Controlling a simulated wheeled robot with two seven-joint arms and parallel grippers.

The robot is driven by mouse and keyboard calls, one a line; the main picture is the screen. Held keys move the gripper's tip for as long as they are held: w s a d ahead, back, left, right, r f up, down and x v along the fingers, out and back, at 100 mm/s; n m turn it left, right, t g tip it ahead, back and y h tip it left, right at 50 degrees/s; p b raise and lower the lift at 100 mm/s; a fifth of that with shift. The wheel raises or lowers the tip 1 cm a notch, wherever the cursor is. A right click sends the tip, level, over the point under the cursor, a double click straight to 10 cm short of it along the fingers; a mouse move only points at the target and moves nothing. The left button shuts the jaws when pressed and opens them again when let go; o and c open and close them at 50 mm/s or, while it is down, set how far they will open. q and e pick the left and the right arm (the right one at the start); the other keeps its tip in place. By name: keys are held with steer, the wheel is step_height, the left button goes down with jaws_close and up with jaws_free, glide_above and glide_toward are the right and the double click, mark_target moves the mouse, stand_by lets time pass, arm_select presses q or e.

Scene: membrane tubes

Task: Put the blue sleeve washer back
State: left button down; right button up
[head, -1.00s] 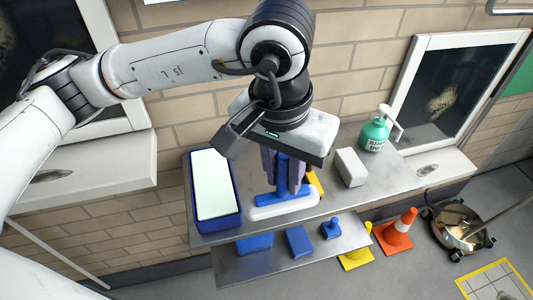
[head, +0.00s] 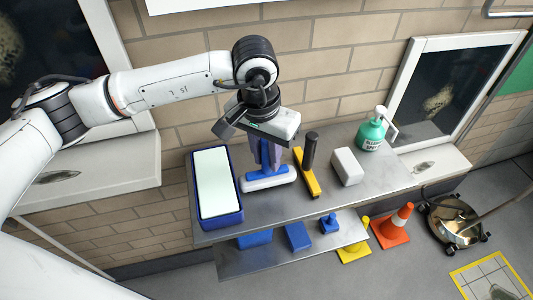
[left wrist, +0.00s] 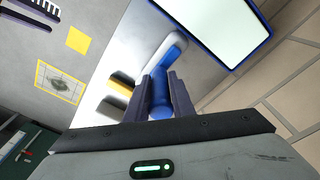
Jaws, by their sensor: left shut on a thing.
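The blue sleeve washer has a blue handle and a T-bar with a white sleeve (head: 268,184). It is upright at the left part of the metal shelf (head: 375,183), just right of the blue tray; I cannot tell whether its sleeve touches the shelf. My left gripper (head: 266,155) is above it, pointing down, with its fingers shut on the blue handle. In the left wrist view the handle (left wrist: 161,106) lies between the two dark fingers (left wrist: 160,92).
The blue tray (head: 239,217) with a pale inside is close on the left. A yellow tool with a black handle (head: 310,175), a white block (head: 347,167) and a green spray bottle (head: 372,132) stand to the right. Blue items (head: 297,236) lie on a lower shelf.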

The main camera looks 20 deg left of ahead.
mark_target(263, 174)
arm_select(q)
steer(key=shift+w+a+f, duration=0.15)
steer(key=shift+f, duration=0.2)
steer(key=c, duration=1.5)
jaws_free()
steer(key=r, duration=0.4)
steer(key=s+r+b, duration=0.1)
steer(key=r, duration=0.7)
steer(key=shift+s+a, duration=0.2)
steer(key=shift+s, duration=0.05)
